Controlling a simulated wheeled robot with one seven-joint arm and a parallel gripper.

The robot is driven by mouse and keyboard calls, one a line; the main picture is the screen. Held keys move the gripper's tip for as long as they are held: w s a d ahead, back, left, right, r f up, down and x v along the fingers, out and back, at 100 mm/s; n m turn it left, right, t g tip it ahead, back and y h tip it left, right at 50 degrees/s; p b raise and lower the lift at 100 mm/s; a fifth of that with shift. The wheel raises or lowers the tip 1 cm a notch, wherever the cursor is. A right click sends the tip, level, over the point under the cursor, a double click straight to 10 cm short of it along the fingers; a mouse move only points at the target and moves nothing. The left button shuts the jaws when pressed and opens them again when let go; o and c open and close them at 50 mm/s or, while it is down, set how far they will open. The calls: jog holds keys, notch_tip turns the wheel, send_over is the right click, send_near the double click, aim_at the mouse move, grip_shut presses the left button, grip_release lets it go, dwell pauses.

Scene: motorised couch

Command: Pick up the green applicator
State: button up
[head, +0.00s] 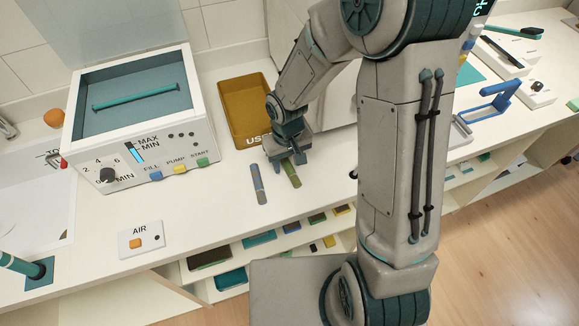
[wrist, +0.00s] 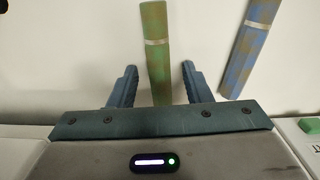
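The green applicator (head: 291,174) is a slim green stick with brownish patches and a pale band, lying on the white counter. In the wrist view the green applicator (wrist: 155,50) runs lengthwise between my gripper's two fingers, with a gap on each side. My gripper (head: 287,158) is low over its far end in the head view. In the wrist view my gripper (wrist: 157,72) is open, with one finger on each side of the applicator. A blue applicator (head: 258,184) with similar patches lies to the left of the green one; in the wrist view it (wrist: 249,45) lies to the right.
A yellow-brown tray (head: 233,104) stands behind my gripper. A white basin unit with knobs and buttons (head: 148,152) stands at left. An AIR panel (head: 141,240) sits near the counter's front. Shelves with coloured trays lie below.

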grip_shut()
